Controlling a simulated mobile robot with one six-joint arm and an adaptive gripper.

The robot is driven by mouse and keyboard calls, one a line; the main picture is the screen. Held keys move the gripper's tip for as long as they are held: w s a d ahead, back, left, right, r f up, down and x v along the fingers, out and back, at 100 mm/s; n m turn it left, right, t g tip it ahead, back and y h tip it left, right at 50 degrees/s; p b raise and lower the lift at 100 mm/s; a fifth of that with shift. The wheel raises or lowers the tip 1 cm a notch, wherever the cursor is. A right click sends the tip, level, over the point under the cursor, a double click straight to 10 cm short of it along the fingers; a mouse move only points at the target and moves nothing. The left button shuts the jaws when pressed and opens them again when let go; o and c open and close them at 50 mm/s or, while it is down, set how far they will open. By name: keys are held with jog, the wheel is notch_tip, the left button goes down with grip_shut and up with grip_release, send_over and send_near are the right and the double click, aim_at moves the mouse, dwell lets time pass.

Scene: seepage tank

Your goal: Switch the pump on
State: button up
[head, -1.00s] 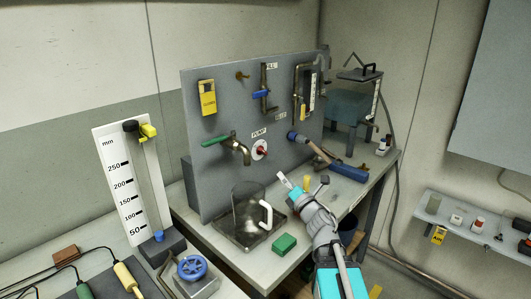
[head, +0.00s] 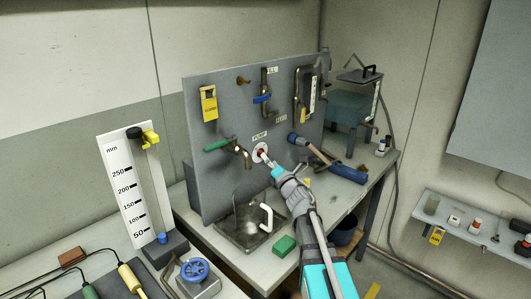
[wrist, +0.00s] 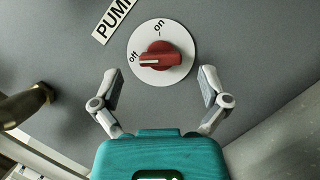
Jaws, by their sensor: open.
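The pump switch is a red knob (wrist: 160,60) on a round white dial (wrist: 177,77) marked "off" and "on". The white line on the knob points at "off". A "PUMP" label (wrist: 114,18) is beside the dial in the wrist view. In the head view the dial (head: 259,149) is on the grey panel (head: 215,126), partly covered by my gripper (head: 268,160). In the wrist view my gripper (wrist: 158,93) is open, its fingers apart on either side below the knob and not touching it.
A brass tap (head: 242,155) with a green handle sticks out left of the dial. A pipe with a blue lever (head: 262,99) is above. A hammer (head: 345,172) lies to the right. A green block (head: 284,245) and a clear jug with a white handle (head: 266,217) stand below.

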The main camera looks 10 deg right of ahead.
jog(key=shift+p+x, duration=0.3)
jog(key=shift+x, duration=1.25)
jog(key=c, duration=1.1)
jog(key=shift+c, duration=0.2)
